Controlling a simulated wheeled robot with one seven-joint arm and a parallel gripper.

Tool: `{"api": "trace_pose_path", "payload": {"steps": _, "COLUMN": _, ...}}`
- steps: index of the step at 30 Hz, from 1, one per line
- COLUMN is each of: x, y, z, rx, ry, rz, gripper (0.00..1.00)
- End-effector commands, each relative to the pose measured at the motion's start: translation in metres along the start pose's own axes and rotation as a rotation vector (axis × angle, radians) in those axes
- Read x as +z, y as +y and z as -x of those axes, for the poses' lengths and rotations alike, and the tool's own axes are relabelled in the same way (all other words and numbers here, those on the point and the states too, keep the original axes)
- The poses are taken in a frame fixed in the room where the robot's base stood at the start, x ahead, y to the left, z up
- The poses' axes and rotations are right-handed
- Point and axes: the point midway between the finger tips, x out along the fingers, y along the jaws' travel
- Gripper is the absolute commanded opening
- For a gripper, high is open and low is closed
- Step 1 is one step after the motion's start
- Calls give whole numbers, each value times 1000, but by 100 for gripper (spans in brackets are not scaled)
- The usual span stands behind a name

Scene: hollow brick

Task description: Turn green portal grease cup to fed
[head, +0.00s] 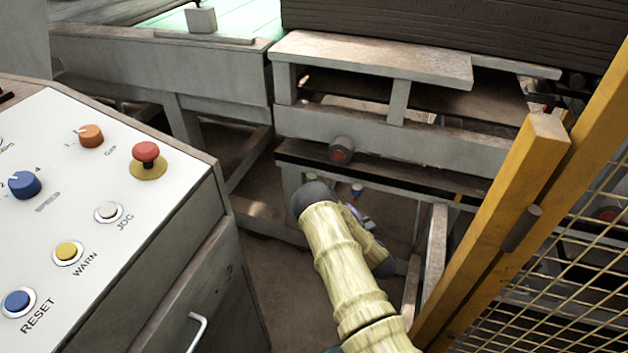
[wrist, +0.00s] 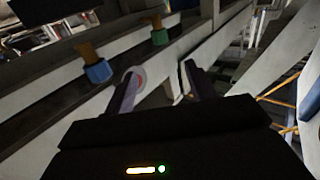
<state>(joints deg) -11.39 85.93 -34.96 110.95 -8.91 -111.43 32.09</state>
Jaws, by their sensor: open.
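The green grease cup (wrist: 160,37) hangs under a brass-coloured stem below a rail, in the upper middle of the wrist view. A blue cup (wrist: 98,72) hangs the same way, nearer and to the left. In the head view a small greenish cup (head: 311,176) shows just above my arm, and the blue cup (head: 357,190) shows to its right. My gripper (wrist: 160,68) is open, its two dark fingers apart and nothing held between them. The green cup appears beyond the fingertips, apart from them. My arm mostly hides the gripper in the head view. I cannot read the cup's setting.
A grey frame with rails (head: 390,135) surrounds the cups, with a round dark red-centred end (head: 341,149) above. A yellow post (head: 500,220) and mesh guard (head: 560,285) stand close on the right. A control panel (head: 110,225) with buttons stands on the left.

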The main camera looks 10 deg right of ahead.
Motion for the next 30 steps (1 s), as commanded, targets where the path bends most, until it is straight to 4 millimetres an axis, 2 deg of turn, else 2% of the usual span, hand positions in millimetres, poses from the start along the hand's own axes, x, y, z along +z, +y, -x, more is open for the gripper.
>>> {"api": "trace_pose_path", "payload": {"steps": 8, "x": 0, "y": 0, "z": -19, "rx": -2, "ry": 4, "rz": 3, "gripper": 56}}
{"api": "trace_pose_path", "payload": {"steps": 30, "x": 0, "y": -2, "z": -144, "rx": -4, "ry": 5, "rz": 2, "gripper": 56}}
